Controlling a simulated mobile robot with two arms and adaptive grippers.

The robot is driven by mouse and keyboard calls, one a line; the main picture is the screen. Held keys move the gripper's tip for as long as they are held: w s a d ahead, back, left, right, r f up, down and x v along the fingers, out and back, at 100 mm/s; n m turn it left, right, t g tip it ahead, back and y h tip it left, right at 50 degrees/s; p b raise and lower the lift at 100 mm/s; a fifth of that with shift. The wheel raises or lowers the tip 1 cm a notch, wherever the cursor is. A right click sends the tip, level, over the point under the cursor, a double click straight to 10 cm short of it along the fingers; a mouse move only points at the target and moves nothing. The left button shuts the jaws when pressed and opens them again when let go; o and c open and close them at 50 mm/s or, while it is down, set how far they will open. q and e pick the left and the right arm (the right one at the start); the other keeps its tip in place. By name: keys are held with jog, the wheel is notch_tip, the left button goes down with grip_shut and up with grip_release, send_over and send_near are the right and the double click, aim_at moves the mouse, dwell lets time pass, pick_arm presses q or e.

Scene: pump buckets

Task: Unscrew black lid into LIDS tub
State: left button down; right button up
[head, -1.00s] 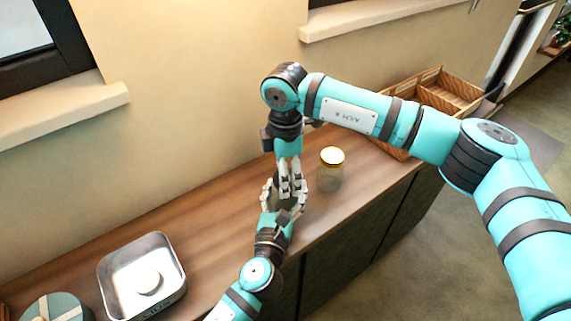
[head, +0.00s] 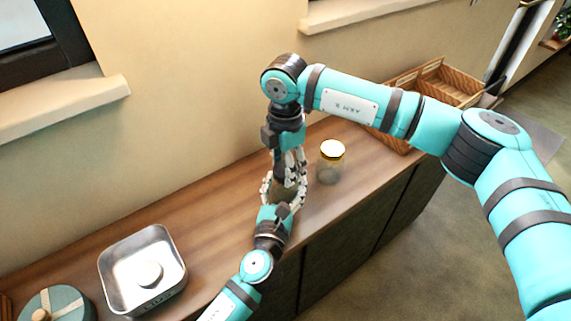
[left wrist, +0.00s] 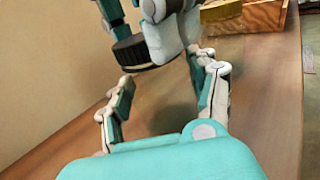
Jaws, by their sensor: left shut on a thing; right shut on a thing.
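A black ribbed lid (left wrist: 133,51) shows in the left wrist view, between the white fingertips of my right gripper, which comes down from above. In the head view my right gripper (head: 289,178) points down and is shut on the lid. My left gripper (head: 283,197) reaches in from below and is shut around the body of a glass jar, which is see-through and mostly hidden by the fingers. Its two fingers also show in the left wrist view (left wrist: 165,90). The metal LIDS tub (head: 172,250) stands at the lower left with a round white lid (head: 149,273) inside.
A glass jar with a gold lid (head: 332,150) stands just right of the grippers. A wooden crate (head: 398,143) is at the right end of the wooden counter (head: 210,215). A round teal box (head: 60,303) is at the lower left. Counter between tub and grippers is clear.

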jog(key=n, duration=2.8)
jog(key=shift+r, duration=0.1)
jog(key=n, duration=2.1)
jog(key=shift+n, duration=0.4)
jog(key=shift+w, duration=0.1)
